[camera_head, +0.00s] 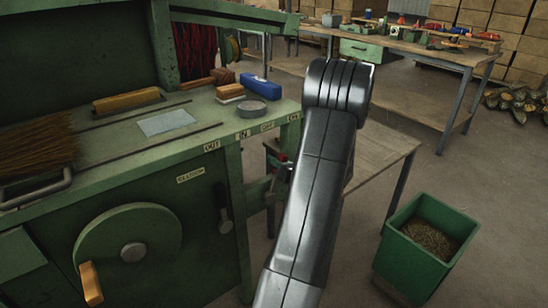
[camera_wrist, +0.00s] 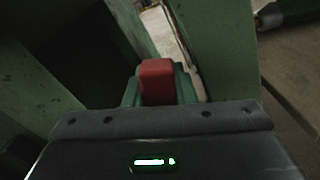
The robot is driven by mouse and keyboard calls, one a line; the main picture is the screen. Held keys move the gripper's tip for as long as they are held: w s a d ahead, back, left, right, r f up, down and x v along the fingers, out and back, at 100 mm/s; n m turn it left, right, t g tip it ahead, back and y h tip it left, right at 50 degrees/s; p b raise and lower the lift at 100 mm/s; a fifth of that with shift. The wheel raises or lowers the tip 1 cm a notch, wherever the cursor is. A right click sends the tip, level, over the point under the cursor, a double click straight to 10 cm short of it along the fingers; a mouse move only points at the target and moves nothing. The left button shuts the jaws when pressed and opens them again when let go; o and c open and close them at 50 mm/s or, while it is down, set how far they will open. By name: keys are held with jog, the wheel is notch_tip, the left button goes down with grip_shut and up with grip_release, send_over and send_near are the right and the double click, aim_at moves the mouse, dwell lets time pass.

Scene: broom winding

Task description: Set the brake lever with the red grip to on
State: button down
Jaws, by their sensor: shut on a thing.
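The red grip (camera_wrist: 158,80) of the brake lever stands in the middle of the wrist view, between the two greenish fingers of my gripper (camera_wrist: 158,92), which is shut on it. The rest of the lever is hidden below the grip by my gripper's body. In the head view a small red patch (camera_head: 281,157) shows beside the green machine's right side, left of my dark arm. My arm hides most of that area, so the lever's setting cannot be read there.
A green bin (camera_head: 400,250) stands on the floor at right. A workbench (camera_head: 420,52) is behind, with open floor before it.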

jog(key=c, duration=1.2)
grip_release()
